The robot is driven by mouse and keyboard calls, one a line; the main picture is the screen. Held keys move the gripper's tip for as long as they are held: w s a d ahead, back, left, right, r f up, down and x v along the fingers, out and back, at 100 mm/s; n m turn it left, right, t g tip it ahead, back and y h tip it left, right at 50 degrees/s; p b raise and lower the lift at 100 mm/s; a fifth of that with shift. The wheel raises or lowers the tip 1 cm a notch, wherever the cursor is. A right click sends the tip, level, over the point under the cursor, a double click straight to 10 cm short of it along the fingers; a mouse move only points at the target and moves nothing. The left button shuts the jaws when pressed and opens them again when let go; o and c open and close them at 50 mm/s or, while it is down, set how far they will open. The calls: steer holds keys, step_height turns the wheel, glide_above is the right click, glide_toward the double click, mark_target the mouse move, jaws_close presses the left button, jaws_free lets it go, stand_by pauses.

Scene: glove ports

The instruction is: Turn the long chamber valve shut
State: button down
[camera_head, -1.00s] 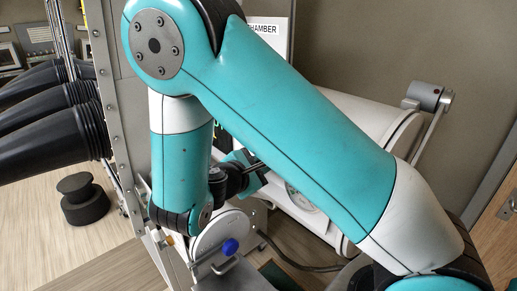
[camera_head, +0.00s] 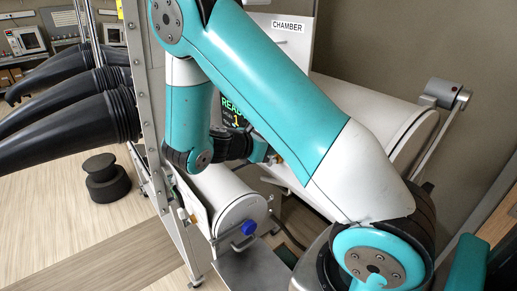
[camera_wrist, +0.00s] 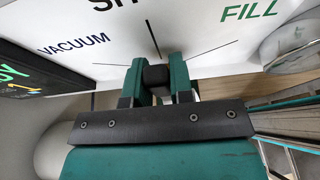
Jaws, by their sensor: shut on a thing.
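My gripper (camera_wrist: 157,85) is shut on a small dark valve handle (camera_wrist: 155,75) in the wrist view, with a teal finger on each side. Behind it is a white dial plate (camera_wrist: 200,38) marked VACUUM at left, FILL at right and a cut-off word starting "SH" at top middle. Thin lines run toward the words, and a thicker dark line stands above the handle toward the top word. In the head view my gripper (camera_head: 258,150) is partly behind my arm, and the handle and dial are hidden there.
A READY display (camera_head: 232,110) is beside my gripper. A large white cylinder (camera_head: 375,112) lies behind my arm. A smaller white chamber (camera_head: 228,198) with a blue knob (camera_head: 249,228) is below. Black gloves (camera_head: 70,130) stick out at left; a dark round weight (camera_head: 105,180) stands on the floor.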

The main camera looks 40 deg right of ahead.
stand_by(0.4)
steer(key=c, duration=1)
jaws_free()
steer(key=shift+w+a, duration=0.1)
steer(key=shift+a+r+b, duration=0.1)
steer(key=shift+a+b, duration=0.2)
steer(key=shift+a, duration=0.05)
steer(key=v, duration=1.6)
steer(key=shift+a+r, duration=0.15)
steer(key=shift+r, duration=0.1)
steer(key=shift+w, duration=0.15)
